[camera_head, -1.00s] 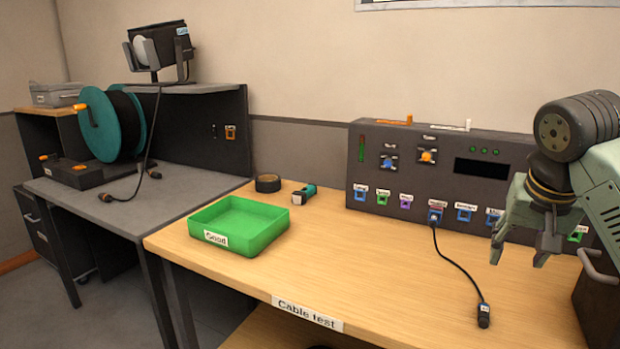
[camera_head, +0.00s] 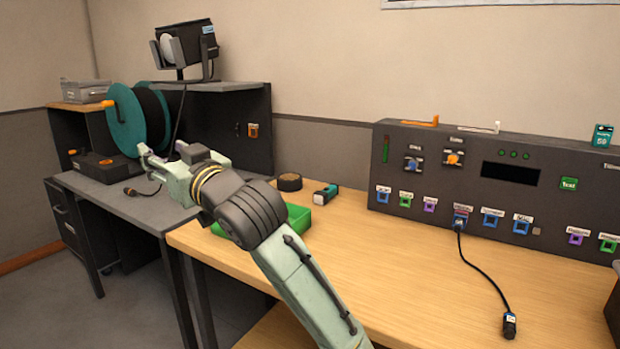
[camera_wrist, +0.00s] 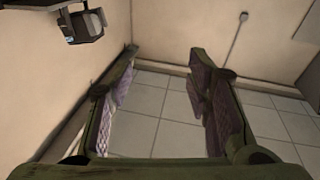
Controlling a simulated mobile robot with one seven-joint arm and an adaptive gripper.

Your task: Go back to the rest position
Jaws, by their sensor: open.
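My gripper (camera_head: 153,166) is at the left in the head view, out over the grey desk, in front of the cable reel. My arm crosses the picture from the lower middle up to it and hides most of the green tray (camera_head: 298,222). In the wrist view my gripper (camera_wrist: 160,75) has its two fingers wide apart, with nothing between them. Floor tiles and bare wall show beyond the fingers.
The wooden bench (camera_head: 420,270) carries a dark test panel (camera_head: 455,175), a plugged-in black cable (camera_head: 485,275), a tape roll (camera_head: 289,182) and a small teal-and-black tool (camera_head: 325,194). The bench's front middle is clear.

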